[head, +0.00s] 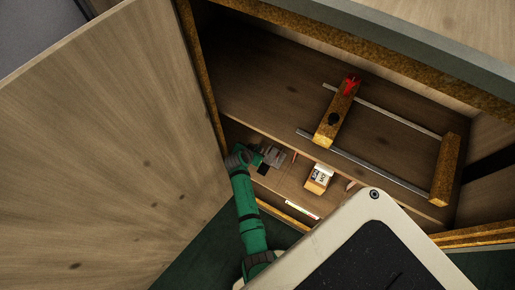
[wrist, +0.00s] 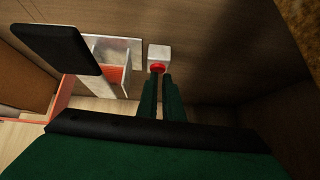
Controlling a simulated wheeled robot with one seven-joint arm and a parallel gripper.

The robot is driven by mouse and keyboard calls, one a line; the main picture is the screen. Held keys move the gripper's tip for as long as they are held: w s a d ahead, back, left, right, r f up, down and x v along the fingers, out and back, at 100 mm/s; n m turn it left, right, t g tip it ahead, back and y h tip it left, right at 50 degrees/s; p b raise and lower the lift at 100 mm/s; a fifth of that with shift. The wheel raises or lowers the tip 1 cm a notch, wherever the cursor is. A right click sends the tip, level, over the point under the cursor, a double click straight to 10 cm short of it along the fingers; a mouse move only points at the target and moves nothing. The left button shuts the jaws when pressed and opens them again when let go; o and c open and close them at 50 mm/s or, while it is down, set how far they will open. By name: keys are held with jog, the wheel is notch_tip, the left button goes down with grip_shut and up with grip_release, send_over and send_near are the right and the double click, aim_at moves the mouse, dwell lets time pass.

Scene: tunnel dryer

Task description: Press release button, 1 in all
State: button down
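The release button appears as a round red cap (wrist: 157,68) on a small white box (wrist: 160,52) mounted against a wooden wall, in the wrist view. My gripper (wrist: 160,78) has its two green fingers close together, with only a thin gap and nothing seen between them. The fingertips are right at the lower edge of the red cap and overlap it in the picture; whether they touch it I cannot tell. In the head view my gripper (head: 263,168) reaches into the lower part of the wooden cabinet, and I cannot make out the button there.
A black paddle (wrist: 60,48) on a pale stem and an open orange-lined box (wrist: 112,74) stand left of the button. In the head view, a labelled box (head: 317,180) sits to the right. Wooden blocks on metal rails (head: 365,158) lie above. A large open door (head: 110,130) is left.

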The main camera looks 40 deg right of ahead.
jog(key=shift+s+a+f+g, duration=0.15)
jog(key=shift+s+f+g, duration=0.15)
jog(key=shift+s+f, duration=0.4)
jog(key=shift+r, duration=0.25)
jog(key=r, duration=0.3)
jog(key=w+r, duration=0.1)
jog(key=shift+d+r, duration=0.25)
jog(key=shift+d, duration=0.1)
jog(key=v, duration=1)
jog(key=shift+r, duration=0.2)
jog(key=shift+d, duration=0.1)
